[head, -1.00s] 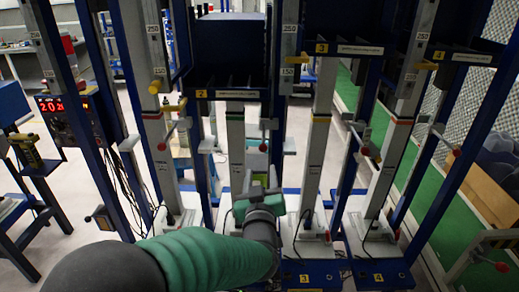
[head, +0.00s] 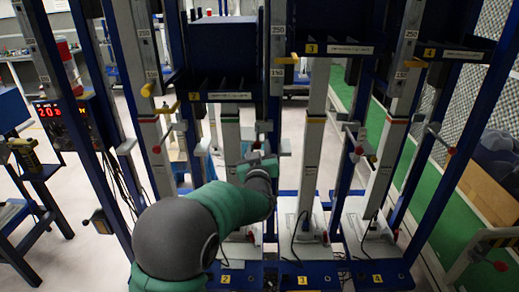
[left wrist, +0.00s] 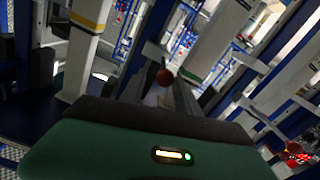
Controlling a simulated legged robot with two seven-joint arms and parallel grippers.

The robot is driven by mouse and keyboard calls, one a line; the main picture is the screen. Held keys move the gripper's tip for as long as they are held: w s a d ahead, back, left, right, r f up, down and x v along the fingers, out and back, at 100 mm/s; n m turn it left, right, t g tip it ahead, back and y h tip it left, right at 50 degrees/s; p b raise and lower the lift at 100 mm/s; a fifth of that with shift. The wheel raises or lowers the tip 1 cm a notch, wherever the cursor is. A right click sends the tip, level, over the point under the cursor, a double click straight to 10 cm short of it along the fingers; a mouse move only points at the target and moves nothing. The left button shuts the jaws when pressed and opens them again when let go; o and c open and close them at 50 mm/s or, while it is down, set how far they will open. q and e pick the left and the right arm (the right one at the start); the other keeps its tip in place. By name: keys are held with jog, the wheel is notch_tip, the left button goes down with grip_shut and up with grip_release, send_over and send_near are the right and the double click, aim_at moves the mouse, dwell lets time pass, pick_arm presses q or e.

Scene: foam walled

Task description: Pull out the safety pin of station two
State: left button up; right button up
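Station two is the frame with the yellow label 2 (head: 194,96) on its dark blue shelf. Its pale upright (head: 230,140) stands below. My left gripper (head: 257,157) is in front of this station, right of the upright, at about the height of the pin. In the left wrist view a red ball (left wrist: 164,77), which looks like the safety pin's knob, shows just beyond and between the dark fingers of my left gripper (left wrist: 160,88). The fingers look apart, with nothing gripped. In the head view the gripper largely hides the pin. My right gripper is not in view.
Similar stations with labels 3 (head: 311,49) and 4 (head: 430,53) stand to the right. Red knobs (head: 156,149) stick out from neighbouring stations. Blue posts flank the working space closely. A red-digit display (head: 62,122) stands at the left.

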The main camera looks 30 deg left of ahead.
pick_arm(q)
jog(key=shift+a+f, duration=0.25)
jog(key=shift+a, duration=0.35)
jog(key=c, duration=0.5)
jog(key=shift+a, duration=0.1)
jog(key=shift+c, duration=1)
jog(key=shift+d+r, duration=0.1)
jog(key=shift+d, duration=0.3)
grip_shut()
jog(key=shift+a, duration=0.1)
